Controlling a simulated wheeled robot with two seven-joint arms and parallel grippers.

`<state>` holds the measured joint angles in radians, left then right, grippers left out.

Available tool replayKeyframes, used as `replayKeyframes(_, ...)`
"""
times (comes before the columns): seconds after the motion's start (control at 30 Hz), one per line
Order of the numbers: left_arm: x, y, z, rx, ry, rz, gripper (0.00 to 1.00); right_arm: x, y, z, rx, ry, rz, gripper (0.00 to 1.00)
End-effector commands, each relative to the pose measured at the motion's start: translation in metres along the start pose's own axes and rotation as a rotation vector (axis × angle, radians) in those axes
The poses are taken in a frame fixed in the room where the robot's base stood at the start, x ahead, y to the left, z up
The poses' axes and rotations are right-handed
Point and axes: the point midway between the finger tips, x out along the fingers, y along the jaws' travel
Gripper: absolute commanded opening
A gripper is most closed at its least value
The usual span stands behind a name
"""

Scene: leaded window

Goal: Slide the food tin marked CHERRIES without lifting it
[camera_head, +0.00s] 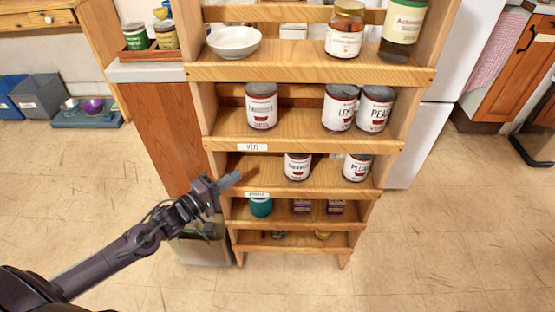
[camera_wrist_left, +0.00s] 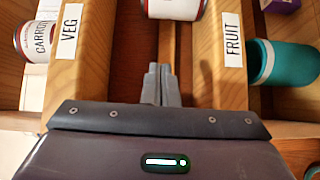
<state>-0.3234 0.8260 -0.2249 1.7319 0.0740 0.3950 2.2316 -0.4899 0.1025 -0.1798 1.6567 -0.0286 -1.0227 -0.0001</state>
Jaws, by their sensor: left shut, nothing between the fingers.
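A white-labelled tin (camera_head: 298,167) stands upright on the shelf marked FRUIT; its small lettering may read CHERRIES, but I cannot be sure. A tin that looks marked PLUMS (camera_head: 357,168) stands to its right. My left gripper (camera_head: 230,180) is shut and empty, at the left end of that shelf, left of the first tin and apart from it. In the left wrist view the closed fingers (camera_wrist_left: 160,72) point between the VEG and FRUIT boards, toward a partly cut-off tin (camera_wrist_left: 176,9) whose lettering is out of frame. My right gripper is not in view.
The shelf above holds a CARROTS tin (camera_head: 261,107), also in the left wrist view (camera_wrist_left: 38,40), and two more tins (camera_head: 339,108) (camera_head: 375,110). A teal container (camera_head: 261,207) stands on the shelf below. Wooden shelf boards and side posts (camera_head: 213,122) bound the space closely.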

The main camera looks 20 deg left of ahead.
Motion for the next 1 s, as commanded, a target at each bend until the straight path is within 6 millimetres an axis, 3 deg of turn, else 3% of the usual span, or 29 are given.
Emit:
replayKeyframes(0.27, 0.021, 0.002, -0.001, -0.026, -0.017, 0.018, 0.00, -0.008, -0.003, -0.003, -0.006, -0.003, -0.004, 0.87)
replayKeyframes(0.73, 0.104, 0.004, 0.001, -0.024, -0.016, 0.017, 0.00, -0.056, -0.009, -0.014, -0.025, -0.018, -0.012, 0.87)
replayKeyframes(1.0, 0.124, 0.004, 0.026, -0.025, -0.015, 0.014, 0.00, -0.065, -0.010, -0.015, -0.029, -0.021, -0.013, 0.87)
